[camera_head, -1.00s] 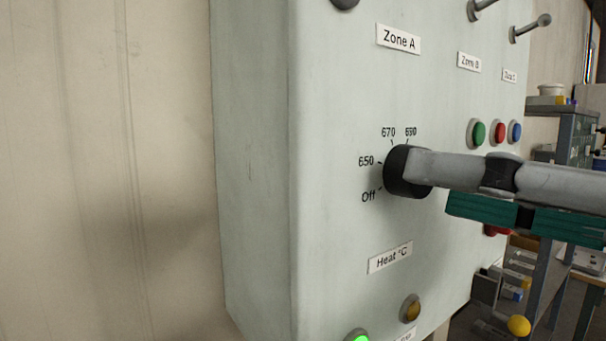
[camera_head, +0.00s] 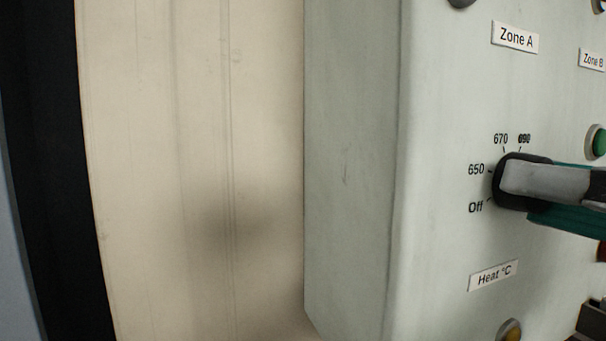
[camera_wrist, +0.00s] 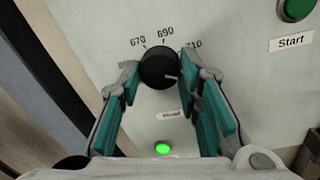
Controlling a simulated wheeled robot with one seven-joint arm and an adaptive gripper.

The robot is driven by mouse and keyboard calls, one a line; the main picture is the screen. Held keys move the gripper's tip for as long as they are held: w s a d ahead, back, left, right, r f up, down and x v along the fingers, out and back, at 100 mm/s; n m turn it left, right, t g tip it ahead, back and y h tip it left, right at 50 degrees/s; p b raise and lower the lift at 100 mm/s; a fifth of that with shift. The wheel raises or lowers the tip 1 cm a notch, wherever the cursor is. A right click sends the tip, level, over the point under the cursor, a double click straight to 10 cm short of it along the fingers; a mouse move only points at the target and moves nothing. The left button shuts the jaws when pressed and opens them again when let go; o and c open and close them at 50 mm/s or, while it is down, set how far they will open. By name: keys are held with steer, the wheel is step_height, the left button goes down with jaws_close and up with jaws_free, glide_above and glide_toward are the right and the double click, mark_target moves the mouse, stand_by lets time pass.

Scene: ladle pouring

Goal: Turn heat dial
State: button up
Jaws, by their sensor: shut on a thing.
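The black heat dial (camera_head: 507,188) sits on the pale control panel (camera_head: 440,120), at the right of the head view. Marks for Off, 650, 670 and 690 show around it. In the wrist view the dial (camera_wrist: 158,67) has 670, 690 and 710 around its top, and a small light mark on its right side. My gripper (camera_wrist: 160,74) has its teal-padded fingers on both sides of the dial, shut on it. In the head view a grey finger of my gripper (camera_head: 548,184) covers the dial's right part. Marks behind it are hidden.
A "Heat °C" label (camera_head: 493,276) is below the dial and a "Zone A" label (camera_head: 515,37) above. A green Start button (camera_wrist: 295,9) is at upper right in the wrist view. A lit green lamp (camera_wrist: 162,148) is below the dial. Bare wall (camera_head: 190,170) lies left.

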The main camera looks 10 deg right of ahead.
steer(key=shift+n, duration=0.3)
steer(key=shift+a+n+t+h+b, duration=0.1)
steer(key=shift+n+h+b, duration=0.3)
steer(key=shift+n+b, duration=4.65)
steer(key=shift+n+t+h+b, duration=0.1)
steer(key=shift+n+h+b, duration=0.3)
steer(key=shift+n+b, duration=4.6)
steer(key=shift+a+n+t+h+b, duration=0.1)
steer(key=shift+n+h+b, duration=0.3)
steer(key=shift+n+b, duration=4.65)
steer(key=n+p, duration=0.5)
steer(key=n, duration=0.1)
steer(key=shift+p, duration=0.3)
